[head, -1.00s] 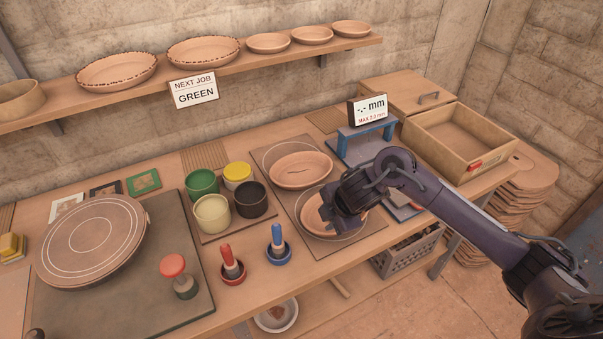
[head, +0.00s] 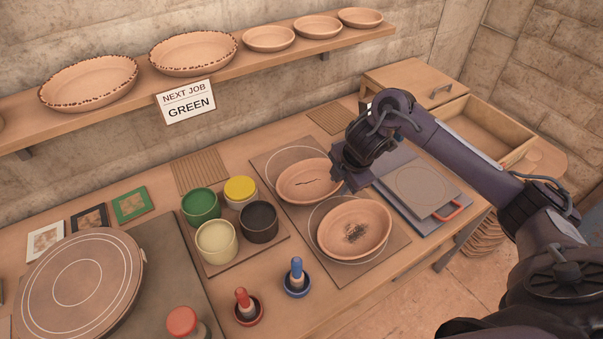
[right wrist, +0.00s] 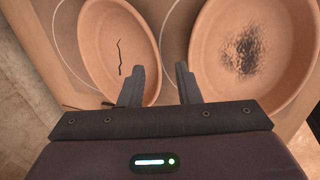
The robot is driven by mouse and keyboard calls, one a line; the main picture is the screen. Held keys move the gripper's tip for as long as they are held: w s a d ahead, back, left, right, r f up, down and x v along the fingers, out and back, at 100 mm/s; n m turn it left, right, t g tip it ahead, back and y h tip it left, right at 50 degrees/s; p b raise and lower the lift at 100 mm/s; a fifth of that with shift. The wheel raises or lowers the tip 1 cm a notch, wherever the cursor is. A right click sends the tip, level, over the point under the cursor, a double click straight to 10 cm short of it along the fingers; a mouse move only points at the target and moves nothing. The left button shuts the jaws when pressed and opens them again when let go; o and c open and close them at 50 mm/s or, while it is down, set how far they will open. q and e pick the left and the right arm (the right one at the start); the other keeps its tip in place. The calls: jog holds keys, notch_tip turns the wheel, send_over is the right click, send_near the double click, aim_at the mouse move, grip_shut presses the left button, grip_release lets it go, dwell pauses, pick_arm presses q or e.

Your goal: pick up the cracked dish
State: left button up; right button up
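The cracked dish (head: 300,183) is a terracotta oval bowl with a dark jagged crack line in its bottom. It sits on the rear circle of a brown board. It also shows in the right wrist view (right wrist: 112,50), at the left. My right gripper (head: 349,183) is at the dish's right end. In the right wrist view the gripper (right wrist: 160,80) is open and empty, one finger over the dish's inside and the other outside its rim. I cannot tell whether a finger touches the dish. My left gripper is not in view.
A second dish with a dark speckled patch (head: 355,228) sits on the front circle, close by. Glaze pots, including a green one (head: 201,205), stand left of the cracked dish. A red-handled stamp (head: 243,305) and a blue-handled one (head: 297,278) stand in front.

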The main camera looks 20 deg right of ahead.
aim_at(331, 193)
jog(key=shift+b+x, duration=0.5)
jog(key=shift+x, duration=0.5)
jog(key=shift+a+f, duration=0.15)
jog(key=shift+f, duration=0.35)
jog(key=f, duration=0.1)
jog(key=w+f, duration=0.2)
jog(key=shift+a+f, duration=0.2)
jog(key=shift+a, duration=0.1)
jog(key=shift+w+f, duration=0.1)
jog(key=shift+f, duration=0.2)
jog(key=c, duration=0.5)
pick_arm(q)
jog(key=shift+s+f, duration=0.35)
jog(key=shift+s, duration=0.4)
pick_arm(e)
grip_shut()
jog(key=shift+r, duration=0.1)
